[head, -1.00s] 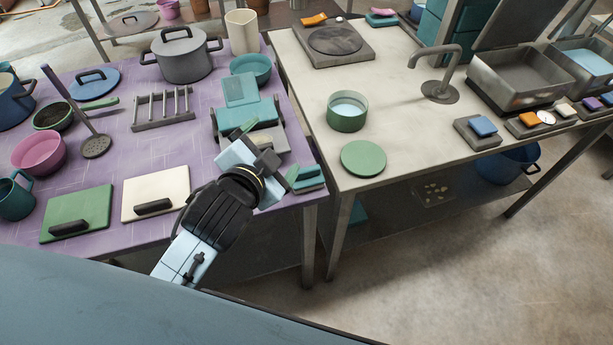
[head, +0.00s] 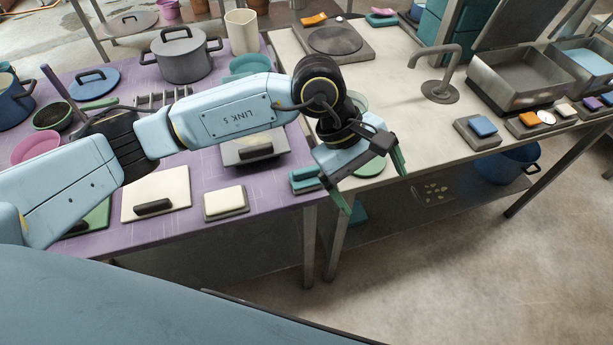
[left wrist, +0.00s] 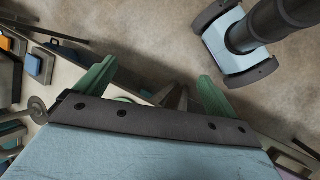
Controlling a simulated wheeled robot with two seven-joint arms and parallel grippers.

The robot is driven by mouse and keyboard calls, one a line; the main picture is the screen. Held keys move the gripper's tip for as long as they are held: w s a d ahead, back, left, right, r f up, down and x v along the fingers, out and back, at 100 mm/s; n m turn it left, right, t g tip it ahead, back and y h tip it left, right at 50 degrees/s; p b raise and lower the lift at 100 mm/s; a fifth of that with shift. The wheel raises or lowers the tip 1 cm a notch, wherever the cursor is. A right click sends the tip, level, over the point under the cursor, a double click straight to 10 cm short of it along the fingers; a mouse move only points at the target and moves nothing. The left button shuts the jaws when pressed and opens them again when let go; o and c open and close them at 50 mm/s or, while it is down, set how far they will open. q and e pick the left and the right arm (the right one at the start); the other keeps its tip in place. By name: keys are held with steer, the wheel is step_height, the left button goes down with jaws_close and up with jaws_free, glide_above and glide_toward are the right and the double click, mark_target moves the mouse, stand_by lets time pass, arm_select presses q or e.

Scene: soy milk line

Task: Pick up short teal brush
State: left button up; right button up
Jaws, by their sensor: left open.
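A small teal block-like item (head: 306,179), which may be the short teal brush, lies at the right front corner of the purple table. Its bristles cannot be made out. My left gripper (head: 370,183) is open and empty, with green fingers spread. In the head view it appears just right of the teal item, over the gap between the tables and the front left of the pale counter. In the left wrist view the open fingers (left wrist: 155,85) have nothing held between them. My right gripper is not in view.
A cream block on a dark tray (head: 226,213) and a white board (head: 152,190) lie along the purple table's front. A green disc (head: 371,169) on the pale counter (head: 428,130) is partly hidden behind my gripper. A faucet (head: 440,90) stands further right.

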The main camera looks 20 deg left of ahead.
mark_target(307, 169)
arm_select(q)
steer(key=w+a+m+t+y, duration=0.1)
steer(key=w+a+y, duration=0.25)
steer(key=a, duration=0.25)
steer(key=w+a+t+y, duration=0.1)
steer(key=w+a+y, duration=0.25)
steer(key=a, duration=0.25)
steer(key=f, duration=0.4)
steer(key=a+f, duration=0.1)
steer(key=f, duration=0.2)
steer(key=shift+w, duration=0.15)
steer(key=shift+w+a+f, duration=0.1)
steer(key=shift+w+f, duration=0.05)
steer(key=shift+f, duration=0.9)
steer(key=shift+w+a+f, duration=0.1)
steer(key=shift+f, duration=1)
steer(key=shift+w+a+f, duration=0.1)
steer(key=shift+w+f, duration=0.05)
steer(key=shift+f, duration=0.9)
steer(key=c, duration=1.1)
